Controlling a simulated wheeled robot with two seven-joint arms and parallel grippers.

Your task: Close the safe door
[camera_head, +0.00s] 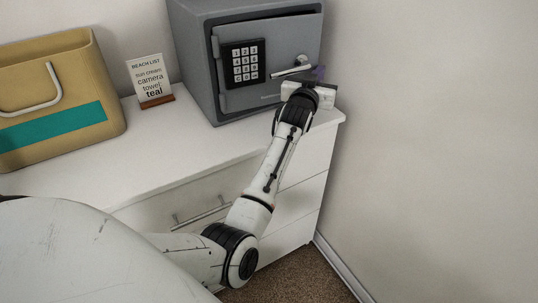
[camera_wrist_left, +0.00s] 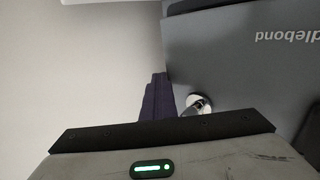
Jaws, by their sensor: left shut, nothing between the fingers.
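The grey safe (camera_head: 201,62) stands on the white dresser against the wall. Its door (camera_head: 282,50) has a black keypad and a metal lever handle (camera_head: 290,71) on the right side. The door sits close to the front of the safe, with a dark line along its top edge; I cannot tell if it is fully shut. My left gripper (camera_head: 319,73) is at the door's right edge, just right of the handle, with its purple fingers together and empty. In the left wrist view the fingers (camera_wrist_left: 157,105) are beside the round handle base (camera_wrist_left: 200,102) and the grey door (camera_wrist_left: 235,60). My right gripper is out of view.
A tan bag (camera_head: 55,85) with a teal stripe and a small list card (camera_head: 151,78) stand left of the safe on the dresser top (camera_head: 140,150). A bare wall (camera_head: 430,110) is close on the right. Dresser drawers are below.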

